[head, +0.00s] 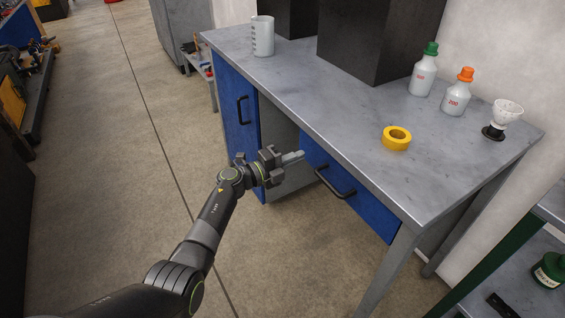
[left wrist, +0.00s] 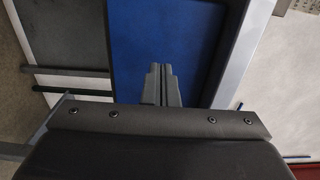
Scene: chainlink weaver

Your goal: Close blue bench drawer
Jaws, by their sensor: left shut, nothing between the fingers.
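The blue bench drawer (head: 362,203) is under the right part of the grey workbench (head: 300,100), with a black bar handle (head: 335,183) on its front. In the head view I cannot tell for sure whether it stands out from the bench. My left gripper (head: 298,156) is shut and empty, with its fingertips close to the drawer's left end; I cannot tell whether they touch. In the left wrist view the shut fingers (left wrist: 160,72) point at a blue surface (left wrist: 165,38), apparently the drawer. My right gripper is in neither view.
A blue cupboard door (head: 236,106) is on the bench's left. On the bench top are a beaker (head: 262,36), a dark box (head: 375,40), yellow tape (head: 396,138), two bottles (head: 423,70) (head: 457,92) and a white funnel (head: 507,112). A green-framed shelf (head: 490,265) stands at right.

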